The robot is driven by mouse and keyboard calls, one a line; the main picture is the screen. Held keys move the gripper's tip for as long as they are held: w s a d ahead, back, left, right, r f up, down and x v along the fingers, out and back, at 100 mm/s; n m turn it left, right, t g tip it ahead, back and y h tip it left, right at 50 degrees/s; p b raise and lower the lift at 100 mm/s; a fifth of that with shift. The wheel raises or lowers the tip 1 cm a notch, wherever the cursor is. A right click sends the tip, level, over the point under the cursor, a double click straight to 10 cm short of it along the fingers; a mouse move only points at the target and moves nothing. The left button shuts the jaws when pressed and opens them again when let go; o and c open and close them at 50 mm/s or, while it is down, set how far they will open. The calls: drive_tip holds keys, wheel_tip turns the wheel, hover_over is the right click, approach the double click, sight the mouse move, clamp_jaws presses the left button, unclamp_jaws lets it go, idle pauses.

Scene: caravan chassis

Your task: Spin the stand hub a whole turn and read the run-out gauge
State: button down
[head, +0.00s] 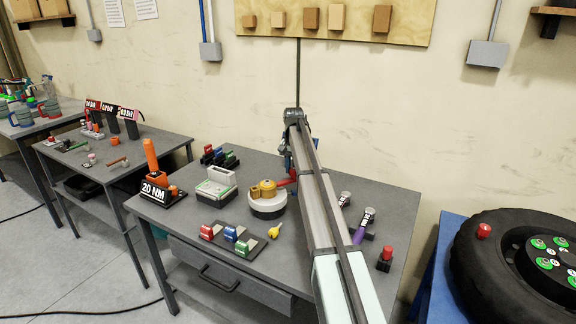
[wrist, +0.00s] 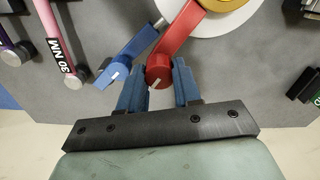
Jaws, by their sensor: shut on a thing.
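The stand hub is a yellow-orange cap on a white round base (head: 268,206) on the middle table. A red crank arm runs out from it toward my gripper. In the wrist view the yellow hub (wrist: 228,3) is cut off at the top edge, and the red arm (wrist: 180,35) ends in a red knob (wrist: 158,70). My gripper (wrist: 158,84) has its blue fingers on either side of this knob and is shut on it. A blue lever (wrist: 128,62) with a white mark lies close beside the left finger. I cannot pick out the run-out gauge for certain.
A pale green-and-white case (head: 215,187) stands left of the hub. A tray of coloured blocks (head: 232,240) and a yellow key-like piece (head: 275,230) lie in front. An orange 20 NM tool (head: 152,165) stands at the left corner. A large tyre (head: 480,255) is right.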

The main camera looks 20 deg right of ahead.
drive_tip(key=s+m, duration=0.2)
drive_tip(key=s, duration=0.1)
drive_tip(key=shift+d+m, duration=0.15)
drive_tip(key=shift+m, duration=0.15)
drive_tip(key=shift+s+m, duration=1.2)
drive_tip(key=shift+m, duration=0.2)
drive_tip(key=shift+a, duration=0.2)
drive_tip(key=c, duration=0.8)
unclamp_jaws()
wheel_tip(320, 180, up, 14)
drive_tip(key=shift+f, duration=0.1)
